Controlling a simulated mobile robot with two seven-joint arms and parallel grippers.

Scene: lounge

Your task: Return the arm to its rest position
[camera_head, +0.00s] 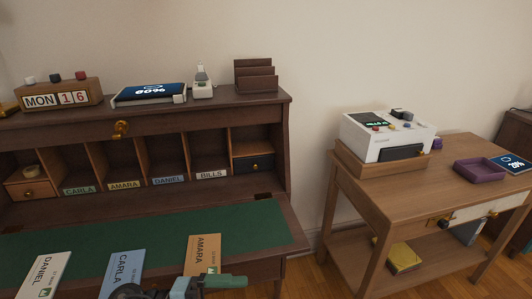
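My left gripper (212,283), teal and black, shows at the bottom edge, with a dark part of my arm to its left. It is in front of the desk's green writing surface (150,231), close to the lower end of the AMARA envelope (203,251). Most of the arm is cut off by the frame. I cannot tell whether the fingers are apart, and I see nothing held in them. My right gripper is out of view.
The CARLA (124,270) and DANIEL (44,273) envelopes lie on the desk. Labelled pigeonholes stand behind. A calendar (58,96), tablet (150,92) and letter rack (256,76) sit on top. A side table (440,185) at right holds a white machine (385,136) and purple tray (478,170).

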